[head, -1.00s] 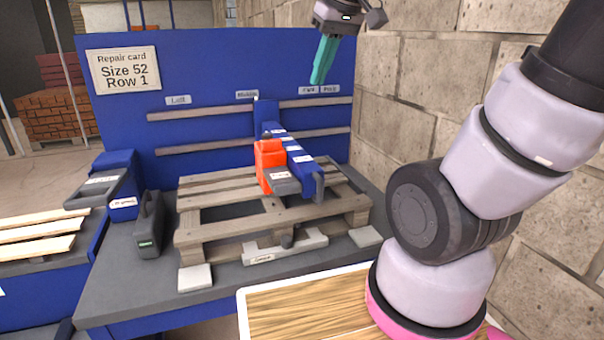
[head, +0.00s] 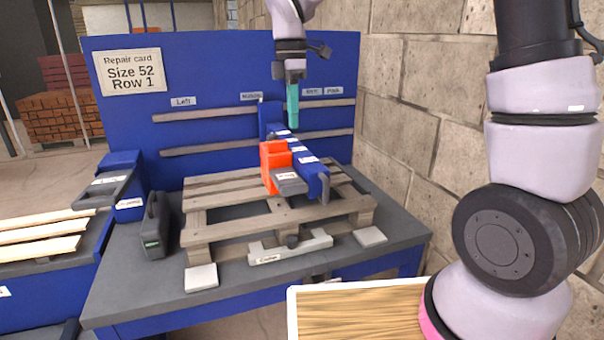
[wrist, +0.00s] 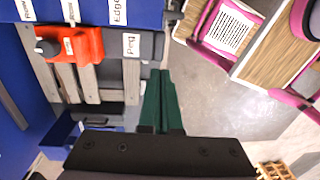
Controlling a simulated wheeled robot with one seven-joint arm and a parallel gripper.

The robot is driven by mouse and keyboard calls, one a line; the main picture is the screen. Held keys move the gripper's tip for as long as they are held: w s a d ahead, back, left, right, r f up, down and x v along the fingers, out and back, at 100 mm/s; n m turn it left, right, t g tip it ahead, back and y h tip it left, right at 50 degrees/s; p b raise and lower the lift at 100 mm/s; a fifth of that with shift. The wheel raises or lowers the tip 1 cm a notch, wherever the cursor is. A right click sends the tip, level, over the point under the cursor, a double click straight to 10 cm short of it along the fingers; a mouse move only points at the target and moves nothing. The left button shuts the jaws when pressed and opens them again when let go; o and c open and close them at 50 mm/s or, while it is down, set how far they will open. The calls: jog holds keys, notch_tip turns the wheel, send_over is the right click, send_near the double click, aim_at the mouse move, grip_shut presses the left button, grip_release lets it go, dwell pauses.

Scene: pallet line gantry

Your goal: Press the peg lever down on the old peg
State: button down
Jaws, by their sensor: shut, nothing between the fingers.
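The grey peg lever (head: 290,181), with a small label, sticks out at the front of the orange carriage (head: 270,160) on the blue beam above the pallet. In the wrist view its "Peg" label shows on a dark grey block (wrist: 146,46) beside the orange carriage (wrist: 86,44). My gripper (head: 293,124) has teal fingers and points down above the far part of the beam in the head view. The fingers are together and empty in the wrist view (wrist: 160,88), apart from the lever. The old peg cannot be told apart in these frames.
The wooden pallet (head: 225,225) lies on the grey bench (head: 120,290). A blue back panel (head: 220,70) with rails stands behind it, and a block wall (head: 420,130) is at right. A dark handled tool (head: 154,230) stands left of the pallet.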

aim_at(296, 185)
jog(key=f, duration=0.9)
jog(key=s+f, duration=0.1)
jog(key=f, duration=0.4)
jog(key=shift+d, duration=0.15)
